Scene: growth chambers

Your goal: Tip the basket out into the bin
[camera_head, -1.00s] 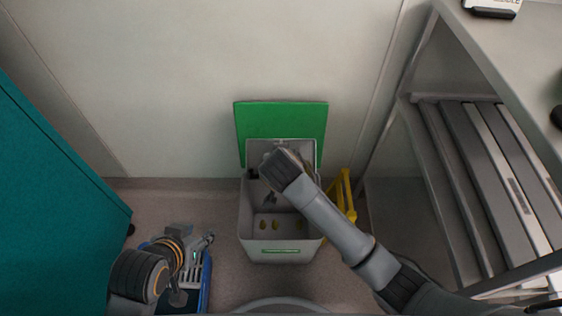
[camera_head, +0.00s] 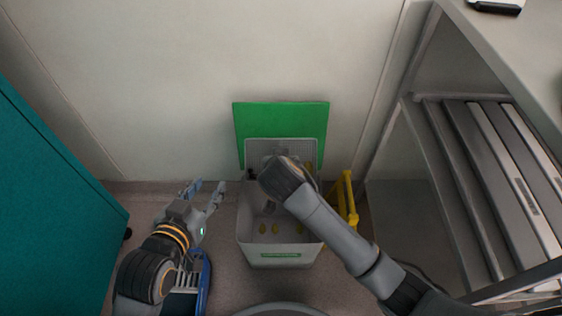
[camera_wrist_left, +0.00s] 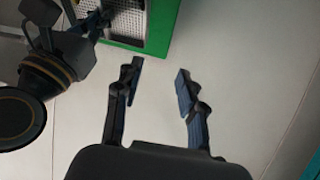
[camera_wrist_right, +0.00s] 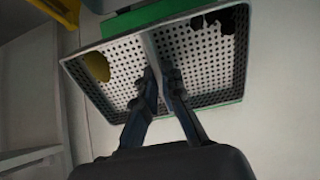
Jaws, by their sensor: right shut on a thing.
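The bin (camera_head: 245,225) is a pale box on the floor with its green lid (camera_head: 280,118) open against the wall. Several small yellow-brown pieces lie on its floor. My right gripper (camera_wrist_right: 160,80) is shut on the middle ridge of the grey perforated basket (camera_wrist_right: 200,55). The basket (camera_head: 312,150) is tilted over the back of the bin, partly hidden by my right wrist. A yellow piece (camera_wrist_right: 97,66) and dark bits (camera_wrist_right: 222,20) show against its mesh in the right wrist view. My left gripper (camera_head: 207,190) is open and empty, left of the bin; it shows open in the left wrist view (camera_wrist_left: 158,82).
A yellow folding stand (camera_head: 345,200) is close to the bin's right side. A grey slatted rack (camera_head: 480,170) stands at right under a pale worktop (camera_head: 530,50). A teal cabinet (camera_head: 50,200) is at left. A blue-edged object (camera_head: 206,285) lies beneath my left arm.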

